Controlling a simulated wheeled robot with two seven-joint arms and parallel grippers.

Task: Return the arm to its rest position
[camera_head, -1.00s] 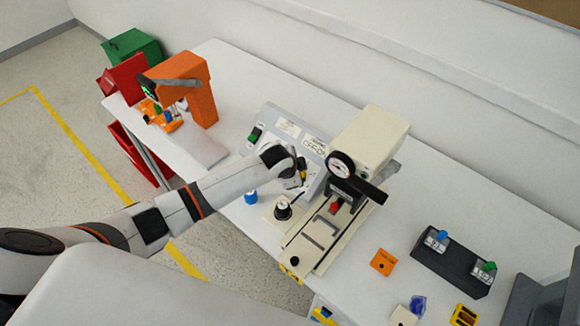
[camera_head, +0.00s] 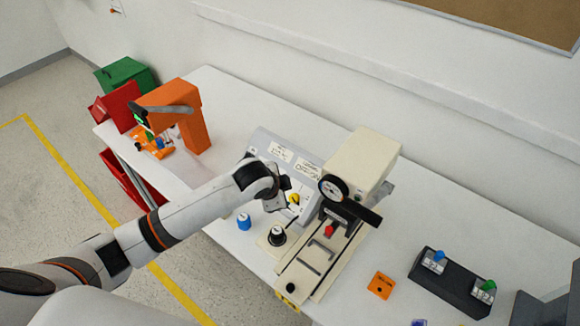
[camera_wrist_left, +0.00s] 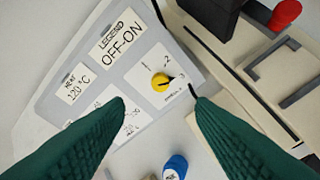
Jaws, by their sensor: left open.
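My left arm (camera_head: 190,212) reaches from the left over the table to a grey sloped control panel (camera_head: 262,143). My left gripper (camera_wrist_left: 157,104) shows in the left wrist view as two green ribbed fingers, open, spread apart with nothing between the tips. The tips are in front of the panel (camera_wrist_left: 150,45). A yellow rotary knob (camera_wrist_left: 160,82) with a dark pointer sits on the panel, just beyond the gap. It also shows in the head view (camera_head: 294,198), beside the gripper. The arm hides part of the panel. My right gripper is not in view.
A beige press with a gauge (camera_head: 362,165) stands right of the gripper. A black-knobbed block (camera_head: 277,236) and a blue knob (camera_head: 244,222) are close below it. An orange machine (camera_head: 195,130) stands left. A dark switch box (camera_head: 450,283) is at right.

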